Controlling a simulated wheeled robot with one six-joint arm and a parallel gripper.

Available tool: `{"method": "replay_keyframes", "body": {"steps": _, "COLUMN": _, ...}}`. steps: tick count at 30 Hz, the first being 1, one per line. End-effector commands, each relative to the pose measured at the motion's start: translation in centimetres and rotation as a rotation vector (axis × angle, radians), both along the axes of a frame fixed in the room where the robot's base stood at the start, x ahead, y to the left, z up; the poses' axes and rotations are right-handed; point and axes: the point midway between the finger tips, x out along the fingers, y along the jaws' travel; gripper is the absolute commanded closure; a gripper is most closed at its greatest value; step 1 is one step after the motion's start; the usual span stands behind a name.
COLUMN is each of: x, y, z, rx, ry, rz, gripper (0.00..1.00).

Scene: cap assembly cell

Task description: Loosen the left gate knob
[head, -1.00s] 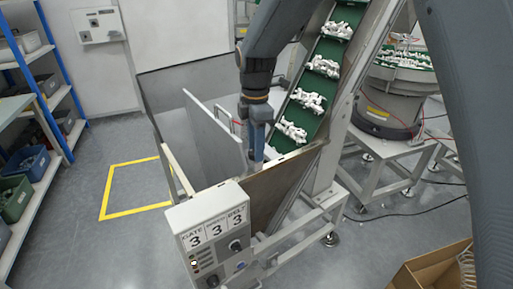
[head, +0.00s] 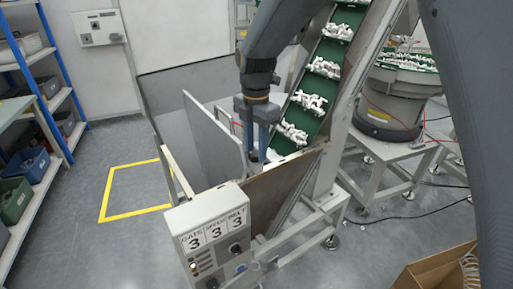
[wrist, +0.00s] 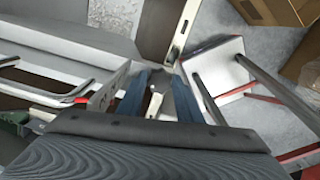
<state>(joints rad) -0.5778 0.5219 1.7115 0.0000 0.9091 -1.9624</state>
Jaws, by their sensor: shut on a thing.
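My gripper (head: 257,152) points down at the near end of the upright grey gate plate (head: 212,138), just inside the hopper. Its two blue fingers show apart and closed around a small part. In the wrist view, my gripper (wrist: 158,95) has a pale, narrow piece (wrist: 154,104) between its fingers, which I take to be the left gate knob. The fingers hide most of the knob, so I cannot tell how tight it is. The control box (head: 208,222) in front shows GATE 3, SPEED 3 and BELT 3.
The hopper's front wall (head: 283,190) stands close to the gripper. A green inclined belt (head: 312,86) with white parts rises behind it. A bowl feeder (head: 393,100) stands at right, a cardboard box (head: 425,272) at lower right. Blue shelving (head: 62,125) is at left; the yellow-marked floor is clear.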

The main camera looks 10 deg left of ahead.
Motion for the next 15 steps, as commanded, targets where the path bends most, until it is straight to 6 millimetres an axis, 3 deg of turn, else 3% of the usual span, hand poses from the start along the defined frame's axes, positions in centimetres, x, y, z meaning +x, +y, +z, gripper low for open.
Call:
{"method": "replay_keyframes", "body": {"steps": 5, "x": 0.24, "y": 0.17, "z": 0.33, "rx": 0.006, "ry": -0.008, "rz": -0.001, "gripper": 0.9}}
{"method": "replay_keyframes", "body": {"steps": 6, "x": 0.24, "y": 0.17, "z": 0.33, "rx": 0.006, "ry": -0.008, "rz": -0.001, "gripper": 0.66}}
{"method": "replay_keyframes", "body": {"steps": 9, "x": 0.22, "y": 0.16, "z": 0.29, "rx": 0.005, "ry": -0.007, "rz": -0.001, "gripper": 0.49}}
{"method": "replay_keyframes", "body": {"steps": 15, "x": 0.11, "y": 0.08, "z": 0.14, "rx": 0.002, "ry": -0.004, "rz": -0.001, "gripper": 0.49}}
